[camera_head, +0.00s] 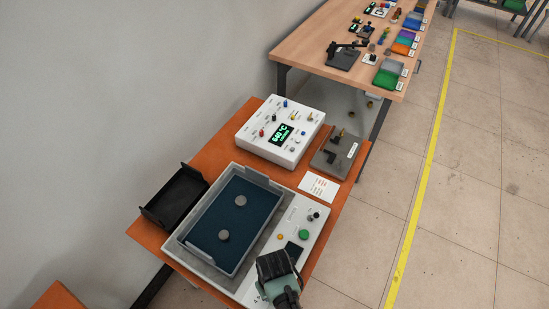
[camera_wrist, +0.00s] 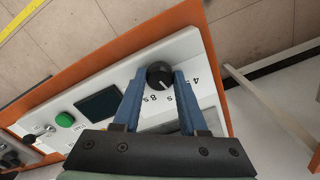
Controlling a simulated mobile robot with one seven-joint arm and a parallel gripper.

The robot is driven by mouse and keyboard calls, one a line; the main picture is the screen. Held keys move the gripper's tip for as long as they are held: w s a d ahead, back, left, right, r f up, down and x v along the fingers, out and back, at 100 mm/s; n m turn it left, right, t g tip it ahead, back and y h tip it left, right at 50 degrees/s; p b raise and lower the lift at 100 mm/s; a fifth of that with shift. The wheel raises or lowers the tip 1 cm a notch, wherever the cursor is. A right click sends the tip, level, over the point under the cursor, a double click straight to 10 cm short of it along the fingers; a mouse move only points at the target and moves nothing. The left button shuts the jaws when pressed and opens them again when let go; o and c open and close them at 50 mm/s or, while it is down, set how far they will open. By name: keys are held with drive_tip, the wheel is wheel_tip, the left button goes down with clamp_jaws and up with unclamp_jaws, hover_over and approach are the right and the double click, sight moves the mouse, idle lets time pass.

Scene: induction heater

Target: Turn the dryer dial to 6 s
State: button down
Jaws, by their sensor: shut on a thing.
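The black dryer dial (camera_wrist: 158,75) sits on the white front panel of the dryer (camera_wrist: 190,50) in the wrist view. My gripper (camera_wrist: 159,80) has its two blue fingers on either side of the dial, shut on it. A short white mark on the dial points towards the lower right of the picture. An "8 s" label and a 4 label show beside the dial. The right finger partly hides the labels between them. In the head view my gripper (camera_head: 278,268) is over the near end of the dryer and hides the dial.
A green button (camera_wrist: 65,119) and a dark display (camera_wrist: 99,103) are left of the dial. In the head view the dryer's grey tray (camera_head: 190,240) holds two grey discs. A black bin (camera_head: 175,197) and a white box with a green readout (camera_head: 281,134) stand nearby.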

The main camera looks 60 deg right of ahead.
drive_tip(key=shift+m+p, duration=0.4)
drive_tip(key=shift+m, duration=0.8)
drive_tip(key=shift+c, duration=2.2)
unclamp_jaws()
drive_tip(key=shift+r, duration=0.1)
wheel_tip(320, 180, up, 13)
